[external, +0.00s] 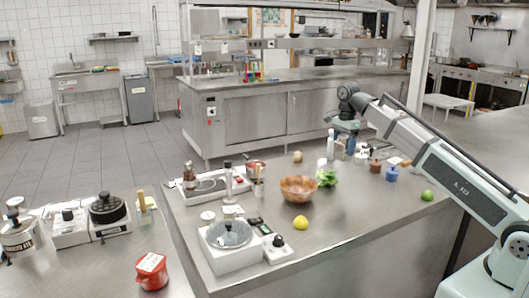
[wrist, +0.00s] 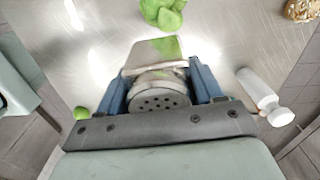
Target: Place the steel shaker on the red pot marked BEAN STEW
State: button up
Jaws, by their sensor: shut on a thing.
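In the wrist view my gripper (wrist: 158,88) is shut on the steel shaker (wrist: 160,103), with a blue finger on each side and its perforated round top facing the camera. In the external view my gripper (external: 345,128) is above the back part of the steel counter; the shaker cannot be made out clearly there. A red pot (external: 148,281) with a white label on top stands at the front left, on the nearer left counter, far from my gripper. The label's writing is too small to read with certainty.
A wooden bowl (external: 298,189), green lettuce (external: 327,177), a lemon (external: 301,222) and a white scale (external: 230,250) stand on the counter between. A lime (external: 427,195) lies at right. A white bottle (wrist: 262,93) is beside my gripper. A gap separates the two counters.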

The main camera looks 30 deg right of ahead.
jog(key=s+a+n, duration=0.2)
jog(key=s+a, duration=0.1)
jog(key=a, duration=0.7)
jog(key=s+a+n, duration=0.2)
jog(key=s+a, duration=0.1)
jog(key=a, duration=0.8)
jog(key=s+a+n, duration=0.2)
jog(key=s+a, duration=0.1)
jog(key=a, duration=0.7)
notch_tip(320, 180, up, 6)
jog(key=n, duration=1.1)
send_over(150, 261)
jog(key=shift+s+f, duration=0.1)
jog(key=shift+f, duration=4.5)
jog(key=shift+f, duration=0.1)
jog(key=o, duration=1.2)
jog(key=shift+c, duration=0.2)
